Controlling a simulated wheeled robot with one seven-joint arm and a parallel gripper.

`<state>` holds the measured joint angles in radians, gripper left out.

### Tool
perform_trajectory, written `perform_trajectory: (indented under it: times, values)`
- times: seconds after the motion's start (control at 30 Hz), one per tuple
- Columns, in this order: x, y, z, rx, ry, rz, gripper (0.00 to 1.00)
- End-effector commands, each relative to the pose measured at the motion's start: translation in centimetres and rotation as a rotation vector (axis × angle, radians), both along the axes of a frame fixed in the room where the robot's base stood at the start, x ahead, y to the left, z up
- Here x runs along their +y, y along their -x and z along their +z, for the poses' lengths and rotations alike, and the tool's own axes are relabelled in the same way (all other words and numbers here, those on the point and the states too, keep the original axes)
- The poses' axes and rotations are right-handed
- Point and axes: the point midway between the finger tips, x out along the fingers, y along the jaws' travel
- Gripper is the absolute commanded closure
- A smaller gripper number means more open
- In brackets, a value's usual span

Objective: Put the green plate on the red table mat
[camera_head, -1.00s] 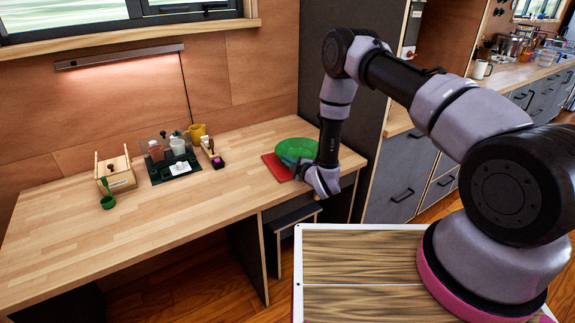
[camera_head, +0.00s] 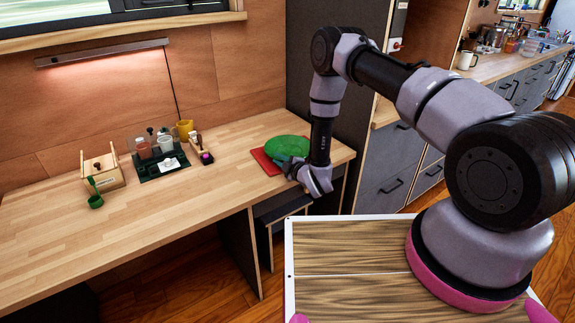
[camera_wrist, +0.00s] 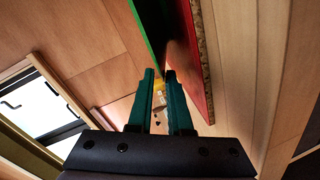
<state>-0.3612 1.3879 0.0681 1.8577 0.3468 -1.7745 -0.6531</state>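The round green plate (camera_head: 287,146) lies over the red table mat (camera_head: 262,161) at the right end of the wooden desk. The mat's left corner and front edge show; the plate and my arm hide the rest. My gripper (camera_head: 290,167) is at the near edge of the plate, partly hidden by its own wrist. In the wrist view, its two teal fingers (camera_wrist: 159,75) stand apart, with a see-through gap and nothing clearly held. The plate's edge (camera_wrist: 150,22) is just beyond the fingertips, and the mat (camera_wrist: 194,55) is to their right.
A dark organizer tray (camera_head: 163,167) with bottles, a yellow mug (camera_head: 185,129), a wooden box (camera_head: 103,173) and a green cup (camera_head: 95,201) stand further left on the desk (camera_head: 190,220). A dark cabinet side (camera_head: 300,75) rises behind the plate. The desk's front left is clear.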

Motion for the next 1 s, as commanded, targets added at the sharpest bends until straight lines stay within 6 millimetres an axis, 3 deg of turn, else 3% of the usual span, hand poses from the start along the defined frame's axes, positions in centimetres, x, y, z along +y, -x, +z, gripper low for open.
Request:
perform_trajectory:
  times: [0.3,0.6,0.83,1.0]
  values:
    - [-3.8,5.5,1.2,0.004,0.000,-0.003,0.83]
    - [-5.6,8.4,1.9,0.001,0.000,-0.001,0.83]
    - [-6.0,7.6,2.9,0.009,-0.009,-0.016,0.83]
    - [-7.9,3.0,7.9,0.086,-0.060,-0.112,0.83]
